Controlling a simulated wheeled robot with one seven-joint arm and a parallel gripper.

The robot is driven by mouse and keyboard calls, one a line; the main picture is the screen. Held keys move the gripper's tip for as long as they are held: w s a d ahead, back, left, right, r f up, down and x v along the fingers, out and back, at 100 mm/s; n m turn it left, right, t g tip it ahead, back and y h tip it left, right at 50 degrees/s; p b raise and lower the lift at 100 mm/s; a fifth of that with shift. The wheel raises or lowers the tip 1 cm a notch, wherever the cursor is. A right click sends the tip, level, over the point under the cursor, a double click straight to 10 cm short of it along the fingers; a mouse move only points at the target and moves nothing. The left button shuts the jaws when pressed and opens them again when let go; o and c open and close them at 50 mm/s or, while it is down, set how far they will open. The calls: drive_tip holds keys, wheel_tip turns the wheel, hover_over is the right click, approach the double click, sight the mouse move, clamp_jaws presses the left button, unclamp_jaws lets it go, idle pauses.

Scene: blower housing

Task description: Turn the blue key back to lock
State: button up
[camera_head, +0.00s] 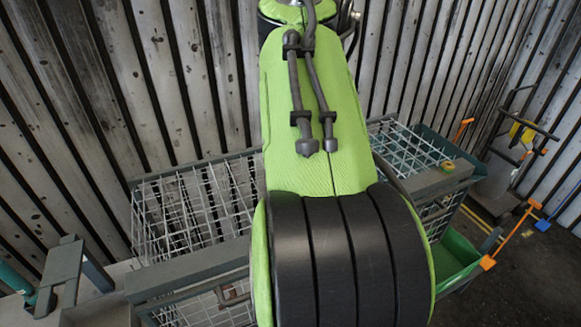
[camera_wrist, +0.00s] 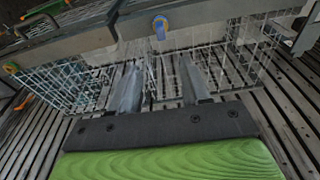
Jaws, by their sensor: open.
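The key appears beyond the fingertips and roughly in line with the gap; I see no contact. How far the key is turned is too small to tell. In the head view my green arm covers the centre, and neither the key nor the fingers can be made out.
Wire mesh cages (camera_head: 190,215) stand on both sides of my arm, with grey beams (camera_head: 190,277) along their front. A green bin (camera_head: 455,255) and orange-handled fixtures (camera_head: 488,263) are at the right. A ribbed metal wall (camera_head: 120,90) closes the back. Open floor (camera_head: 535,275) shows at lower right.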

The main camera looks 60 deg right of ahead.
drive_tip(key=f+b, duration=0.1)
drive_tip(key=f, duration=0.4)
drive_tip(key=w+f+b, duration=0.1)
drive_tip(key=f+b, duration=0.1)
drive_tip(key=f, duration=0.3)
drive_tip(key=w+d+f+b, duration=0.1)
drive_tip(key=f+b, duration=0.1)
drive_tip(key=f, duration=0.3)
drive_tip(key=shift+f, duration=0.2)
drive_tip(key=shift+c, duration=0.5)
clamp_jaws()
